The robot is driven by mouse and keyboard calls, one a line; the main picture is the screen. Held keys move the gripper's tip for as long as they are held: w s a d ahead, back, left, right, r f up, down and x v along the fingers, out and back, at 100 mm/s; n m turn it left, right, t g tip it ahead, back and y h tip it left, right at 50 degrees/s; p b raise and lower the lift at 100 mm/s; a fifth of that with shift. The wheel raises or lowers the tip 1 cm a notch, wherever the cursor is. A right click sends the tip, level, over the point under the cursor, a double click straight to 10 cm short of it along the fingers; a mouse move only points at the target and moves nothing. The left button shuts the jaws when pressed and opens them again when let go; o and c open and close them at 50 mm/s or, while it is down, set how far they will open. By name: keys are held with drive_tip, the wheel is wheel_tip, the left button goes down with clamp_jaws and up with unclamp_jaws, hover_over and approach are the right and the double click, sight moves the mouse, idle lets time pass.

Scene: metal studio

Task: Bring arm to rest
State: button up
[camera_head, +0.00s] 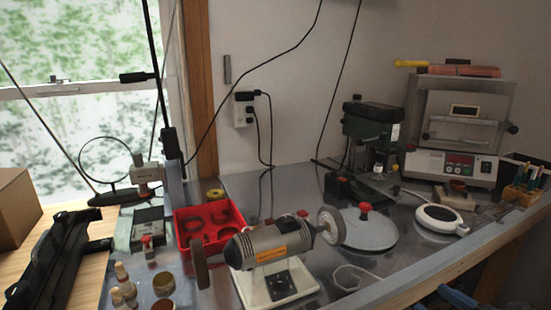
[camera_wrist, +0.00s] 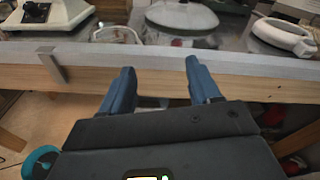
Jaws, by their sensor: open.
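My gripper (camera_wrist: 160,66) shows in the wrist view with its two blue fingers spread apart and nothing between them. The fingers point toward the wooden front edge of the workbench (camera_wrist: 80,75), and the gripper appears to be on the near side of that edge. In the head view, only a blue part at the bottom right edge shows, probably of my arm or gripper.
The bench holds a bench grinder (camera_head: 270,245), a red tray (camera_head: 203,229), a grey pan with a red-knobbed lid (camera_head: 372,232), a white round device (camera_head: 440,218), a drill press (camera_head: 372,125) and a kiln-like box (camera_head: 455,168). A teal round object (camera_wrist: 40,162) is low at left.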

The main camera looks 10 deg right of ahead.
drive_tip(key=s+a+f+n+g+h, duration=0.1)
drive_tip(key=s+a+f+n+h, duration=0.1)
drive_tip(key=s+a+f+n, duration=0.45)
drive_tip(key=s+a+f+n+g+h, duration=0.2)
drive_tip(key=s+a+f+n, duration=0.15)
drive_tip(key=s, duration=0.55)
drive_tip(key=s+a+r+n+t, duration=0.1)
drive_tip(key=s+a+r+n, duration=0.2)
drive_tip(key=s+r+n, duration=0.3)
drive_tip(key=s+a+r+n, duration=0.4)
drive_tip(key=s+r+n, duration=0.2)
drive_tip(key=s+n, duration=0.4)
drive_tip(key=n, duration=0.4)
drive_tip(key=shift+s+a+r+t+y, duration=0.2)
drive_tip(key=shift+a+t+y, duration=0.1)
drive_tip(key=shift+t, duration=0.1)
